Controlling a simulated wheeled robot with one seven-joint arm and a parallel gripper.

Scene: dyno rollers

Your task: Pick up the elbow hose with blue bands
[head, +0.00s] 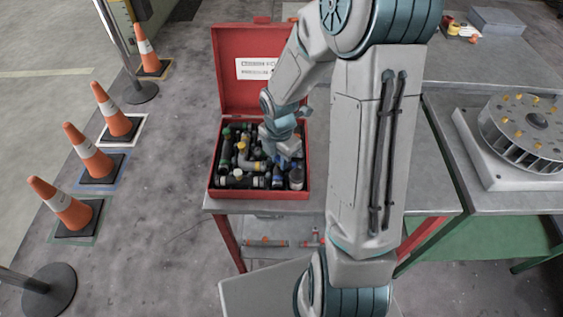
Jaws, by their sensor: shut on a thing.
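An open red case (213,183) stands on the grey table and holds several dark, grey and yellow hose pieces and fittings. My gripper (281,155) reaches down into the right half of the case. It is shut on a hose piece that its own body and wrist largely hide. A dark part with blue (278,180) shows just below the gripper, among the other pieces. I cannot tell whether this is the elbow hose with blue bands, or whether it is the piece held. A grey elbow with a yellow end (244,160) lies left of the gripper.
The case's raised lid (228,60) stands behind my gripper. A finned round machine part (525,130) sits on the table at right. Several orange cones (88,150) stand on the floor at left. A red-ended tube (266,242) lies on the shelf below.

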